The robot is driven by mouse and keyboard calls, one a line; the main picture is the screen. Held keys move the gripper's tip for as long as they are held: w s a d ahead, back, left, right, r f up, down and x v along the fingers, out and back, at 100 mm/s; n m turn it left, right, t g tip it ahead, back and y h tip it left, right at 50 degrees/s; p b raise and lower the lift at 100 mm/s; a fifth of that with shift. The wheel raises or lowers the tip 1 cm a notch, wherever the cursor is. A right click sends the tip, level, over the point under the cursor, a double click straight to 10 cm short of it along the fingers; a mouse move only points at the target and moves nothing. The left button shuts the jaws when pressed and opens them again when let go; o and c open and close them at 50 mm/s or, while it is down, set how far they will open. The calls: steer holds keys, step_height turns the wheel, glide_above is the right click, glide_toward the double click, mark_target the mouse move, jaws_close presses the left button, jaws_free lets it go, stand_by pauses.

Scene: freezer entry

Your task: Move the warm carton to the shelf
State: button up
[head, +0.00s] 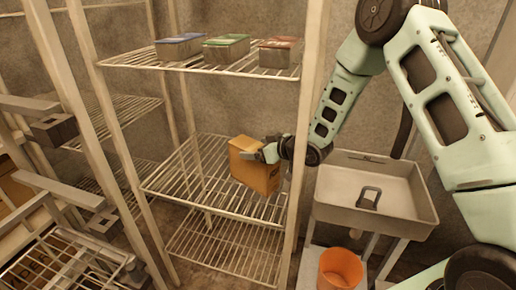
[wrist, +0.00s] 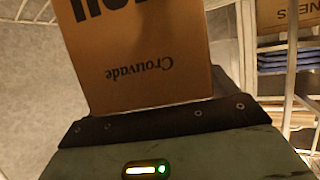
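The carton (head: 255,178) is an orange-brown box, upright or slightly tilted, at the front right of the middle wire shelf (head: 180,183). My gripper (head: 262,152) is shut on the carton's upper part, reaching in from the right. In the wrist view the carton (wrist: 140,60) fills the middle, with "Crouvade" printed upside down on its face. The fingers are hidden there behind the gripper's body. I cannot tell whether the carton's base touches the shelf wires.
The top shelf (head: 130,60) bears a blue-lidded tub (head: 181,46), a green-lidded tub (head: 227,47) and a red-lidded tub (head: 278,52). A rack post (head: 306,130) stands just right of the carton. A grey basin (head: 340,200) and an orange bucket (head: 341,270) are at right. The middle shelf's left part is bare.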

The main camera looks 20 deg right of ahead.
steer(key=shift+r, duration=0.25)
steer(key=v, duration=1.2)
steer(key=shift+f+b, duration=0.15)
steer(key=shift+b, duration=0.25)
